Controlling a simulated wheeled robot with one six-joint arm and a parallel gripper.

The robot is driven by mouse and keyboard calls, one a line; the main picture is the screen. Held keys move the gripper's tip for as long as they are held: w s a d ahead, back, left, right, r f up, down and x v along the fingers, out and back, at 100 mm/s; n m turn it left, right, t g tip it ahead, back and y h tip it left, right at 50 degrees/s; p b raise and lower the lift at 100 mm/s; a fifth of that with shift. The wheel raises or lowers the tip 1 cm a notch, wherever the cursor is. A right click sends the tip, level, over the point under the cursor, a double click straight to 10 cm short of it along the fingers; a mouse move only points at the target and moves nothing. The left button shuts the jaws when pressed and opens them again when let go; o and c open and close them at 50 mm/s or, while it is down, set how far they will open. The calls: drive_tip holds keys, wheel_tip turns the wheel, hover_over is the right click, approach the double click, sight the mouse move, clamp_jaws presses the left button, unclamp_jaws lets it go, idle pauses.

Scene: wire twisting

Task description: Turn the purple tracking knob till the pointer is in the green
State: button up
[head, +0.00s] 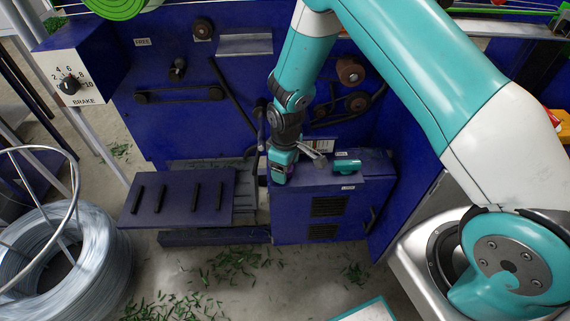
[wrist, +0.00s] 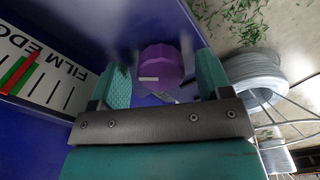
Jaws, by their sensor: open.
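The purple knob (wrist: 162,66) is faceted, with a white mark on its face. It sits in the wrist view between the two teal fingers of my gripper (wrist: 161,62). The gripper is open, with a finger on each side of the knob; I cannot tell whether either touches it. In the head view my gripper (head: 281,172) is at the blue cabinet, and the knob cannot be made out.
The blue cabinet (head: 290,225) carries a teal item (head: 347,167) and a grey metal tool (head: 314,153) near my gripper. A wire coil (head: 60,265) stands at the left. A brake dial (head: 70,84) is on the machine. Green scraps litter the floor.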

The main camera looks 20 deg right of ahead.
wheel_tip(320, 180, up, 17)
drive_tip(key=p, duration=0.1)
drive_tip(key=shift+r, duration=0.2)
idle(0.5)
drive_tip(key=s+a+r+y+p, duration=0.2)
drive_tip(key=s+r+p, duration=0.2)
drive_tip(key=s+r, duration=0.8)
drive_tip(key=s+a+r+m+y+p, duration=0.1)
drive_tip(key=s+r+p, duration=0.4)
drive_tip(key=s+r, duration=0.7)
drive_tip(key=shift+s+a+r+m+y, duration=0.35)
drive_tip(key=shift+a+r+y, duration=0.25)
drive_tip(key=shift+a+r, duration=0.25)
idle(1.9)
